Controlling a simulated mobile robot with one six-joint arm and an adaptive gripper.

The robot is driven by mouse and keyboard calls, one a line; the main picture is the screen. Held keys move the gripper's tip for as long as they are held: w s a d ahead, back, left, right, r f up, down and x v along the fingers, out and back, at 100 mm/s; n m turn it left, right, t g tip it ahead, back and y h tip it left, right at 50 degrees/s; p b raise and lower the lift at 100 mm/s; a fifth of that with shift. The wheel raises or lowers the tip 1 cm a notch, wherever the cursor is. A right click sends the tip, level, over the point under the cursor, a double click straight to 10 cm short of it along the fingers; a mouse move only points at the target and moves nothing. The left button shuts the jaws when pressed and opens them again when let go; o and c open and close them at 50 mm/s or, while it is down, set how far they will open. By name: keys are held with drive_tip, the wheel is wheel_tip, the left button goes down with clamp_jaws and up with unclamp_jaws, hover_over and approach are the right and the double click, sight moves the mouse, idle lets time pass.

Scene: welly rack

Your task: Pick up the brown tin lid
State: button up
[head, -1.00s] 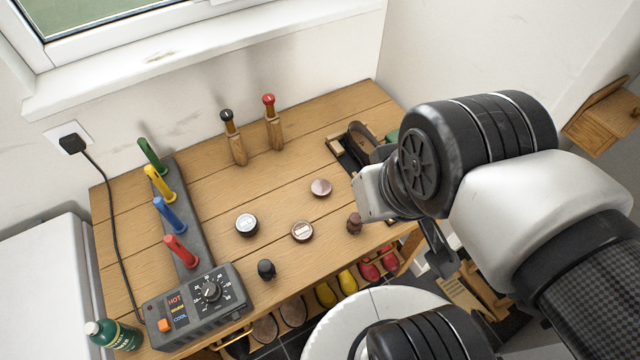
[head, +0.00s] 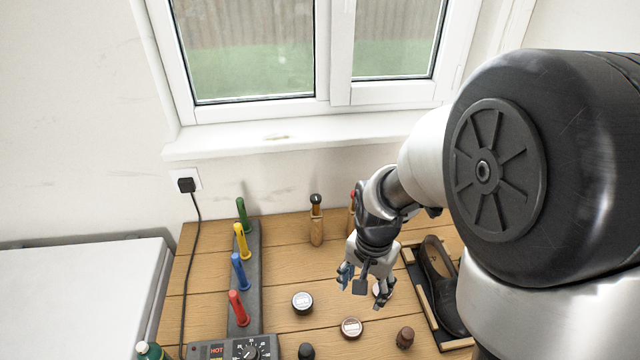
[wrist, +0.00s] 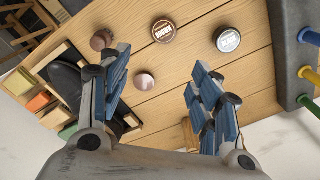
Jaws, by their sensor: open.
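A plain pinkish-brown round disc, which looks like the brown tin lid (wrist: 144,80), lies flat on the wooden bench. In the head view this lid (head: 377,288) is partly hidden behind a finger. A brown tin with a labelled top (wrist: 163,31) sits near it. My gripper (head: 365,284) hangs above the bench, open and empty, fingers pointing down. In the wrist view the lid shows between the open fingers of my gripper (wrist: 160,88), closer to the left one. The gripper looks above the lid, not touching it; the exact height is hard to tell.
A silver-topped tin (head: 302,302), a dark knob (head: 306,351) and a brown knob (head: 405,337) stand nearby. A tray with a dark shoe (head: 440,285) is at right. Wooden-handled tools (head: 316,222) stand behind; a rack with coloured pegs (head: 240,272) is at left.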

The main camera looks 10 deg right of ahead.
drive_tip(key=shift+o, duration=1.1)
drive_tip(key=shift+w+a+f+m, duration=0.1)
drive_tip(key=shift+a+f+m, duration=0.05)
drive_tip(key=shift+f, duration=0.4)
drive_tip(key=shift+w+a+f+m, duration=0.1)
drive_tip(key=shift+a+f+m, duration=0.05)
drive_tip(key=shift+f, duration=0.4)
drive_tip(key=b, duration=0.3)
hover_over(352, 327)
drive_tip(key=f, duration=1.1)
drive_tip(key=shift+s+d, duration=0.15)
drive_tip(key=shift+d, duration=0.05)
drive_tip(key=shift+w+a+f+b, duration=0.1)
drive_tip(key=shift+f+b, duration=0.5)
drive_tip(key=shift+f, duration=1)
drive_tip(key=shift+w+a+f+b, duration=0.1)
drive_tip(key=shift+f+b, duration=0.5)
drive_tip(key=shift+f, duration=1)
drive_tip(key=shift+c, duration=0.3)
drive_tip(key=c, duration=0.8)
